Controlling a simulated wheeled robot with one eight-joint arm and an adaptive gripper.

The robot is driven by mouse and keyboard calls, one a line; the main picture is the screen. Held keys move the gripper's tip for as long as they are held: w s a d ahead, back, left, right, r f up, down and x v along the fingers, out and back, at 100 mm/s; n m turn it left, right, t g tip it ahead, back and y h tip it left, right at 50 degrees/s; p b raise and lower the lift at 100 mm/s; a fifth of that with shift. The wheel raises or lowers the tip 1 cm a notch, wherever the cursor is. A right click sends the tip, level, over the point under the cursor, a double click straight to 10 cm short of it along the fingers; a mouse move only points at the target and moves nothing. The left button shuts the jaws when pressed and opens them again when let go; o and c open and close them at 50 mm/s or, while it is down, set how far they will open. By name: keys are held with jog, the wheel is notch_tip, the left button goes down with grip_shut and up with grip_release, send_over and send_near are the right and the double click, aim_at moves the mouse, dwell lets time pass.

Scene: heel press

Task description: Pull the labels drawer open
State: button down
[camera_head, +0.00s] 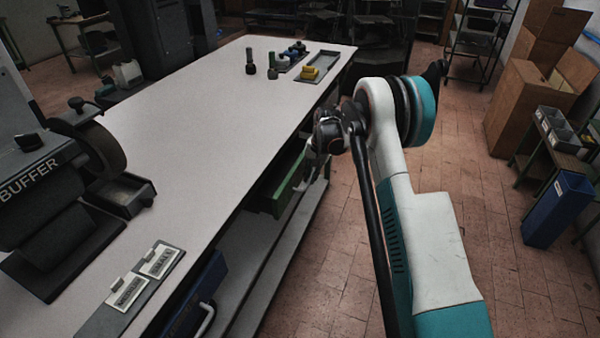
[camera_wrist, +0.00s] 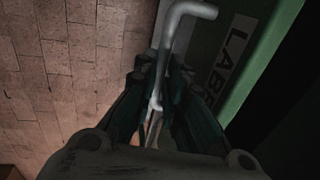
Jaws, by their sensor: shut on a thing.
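The labels drawer is green (camera_head: 287,186) and sits under the long bench top. It appears to stand partly out from under the bench edge, but how far is hard to tell. In the wrist view its green front (camera_wrist: 262,30) carries a white label, partly hidden, starting "LAB". A pale bar handle (camera_wrist: 185,17) runs along the front. My gripper (camera_head: 313,165) is at the drawer's right side in the head view. In the wrist view my gripper (camera_wrist: 157,102) is shut around the handle bar, with the fingers hiding part of it.
A blue drawer (camera_head: 196,300) with a pale handle is under the bench's near end. A lower shelf (camera_head: 285,250) runs below. A buffer machine (camera_head: 45,190) and small tools (camera_head: 272,66) are on the bench top (camera_head: 215,120).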

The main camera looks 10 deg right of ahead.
jog(key=s+d+b, duration=0.1)
jog(key=s+d, duration=0.9)
jog(key=d, duration=0.4)
jog(key=shift+s+d, duration=0.2)
jog(key=c, duration=1.7)
grip_release()
jog(key=shift+o, duration=0.2)
jog(key=shift+r, duration=0.1)
notch_tip(320, 180, up, 12)
jog(key=s+d, duration=0.1)
jog(key=shift+d+f, duration=0.2)
jog(key=shift+d, duration=0.15)
jog(key=shift+s, duration=0.1)
